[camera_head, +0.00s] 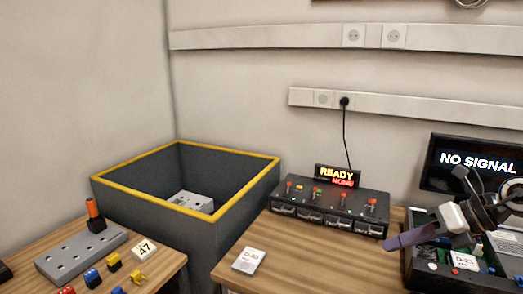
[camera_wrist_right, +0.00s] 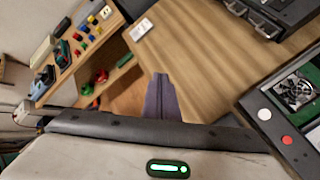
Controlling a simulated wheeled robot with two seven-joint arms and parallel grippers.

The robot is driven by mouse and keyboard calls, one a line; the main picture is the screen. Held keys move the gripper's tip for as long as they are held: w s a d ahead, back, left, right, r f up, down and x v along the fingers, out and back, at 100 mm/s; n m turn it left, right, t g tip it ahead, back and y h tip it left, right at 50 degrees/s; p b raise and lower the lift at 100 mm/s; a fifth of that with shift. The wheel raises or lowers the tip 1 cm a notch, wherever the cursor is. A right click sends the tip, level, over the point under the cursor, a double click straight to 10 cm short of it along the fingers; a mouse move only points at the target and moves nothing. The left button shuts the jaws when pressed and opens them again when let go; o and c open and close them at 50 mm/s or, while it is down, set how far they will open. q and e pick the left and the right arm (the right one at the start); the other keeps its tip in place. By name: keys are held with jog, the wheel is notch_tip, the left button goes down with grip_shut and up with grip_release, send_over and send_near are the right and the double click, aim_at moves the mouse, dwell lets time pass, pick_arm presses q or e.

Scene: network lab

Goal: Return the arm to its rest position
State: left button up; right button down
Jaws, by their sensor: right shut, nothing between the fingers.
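My right gripper (camera_head: 390,244) comes in from the right edge in the head view, above the open case at the right of the table. Its purple fingers point left and hold nothing. In the right wrist view the fingers of the right gripper (camera_wrist_right: 160,80) are shut together over the wooden tabletop, touching nothing that I can see. My left gripper and arm are not in view.
A monitor (camera_head: 470,165) stands behind the case (camera_head: 418,275). A dark yellow-rimmed bin (camera_head: 130,205) stands left, beyond a table with a grey strip (camera_head: 80,256).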

jog(key=s+a+f+m+t+y, duration=0.1)
jog(key=a+f+m+t+y, duration=0.2)
jog(key=a, duration=0.6)
jog(key=s+a+f+m+t+y, duration=0.2)
jog(key=a+m+y, duration=0.3)
jog(key=a, duration=0.4)
jog(key=s+d+f+m+t+h, duration=0.2)
jog(key=s+f+m+h, duration=0.3)
jog(key=f+m, duration=0.5)
jog(key=s+d+f+m+t+h, duration=0.1)
jog(key=s+f+m+t+h, duration=0.15)
jog(key=f+m+h, duration=0.65)
jog(key=s+a+f+m+g, duration=0.1)
jog(key=s+f+m+g, duration=0.2)
jog(key=s, duration=0.5)
jog(key=s+f+m+g+y, duration=0.1)
jog(key=s+f+m+g, duration=0.3)
jog(key=s+f+m, duration=0.2)
notch_tip(320, 180, down, 3)
jog(key=shift+s+a+r, duration=0.2)
jog(key=shift+s+a, duration=0.2)
jog(key=shift+s, duration=0.65)
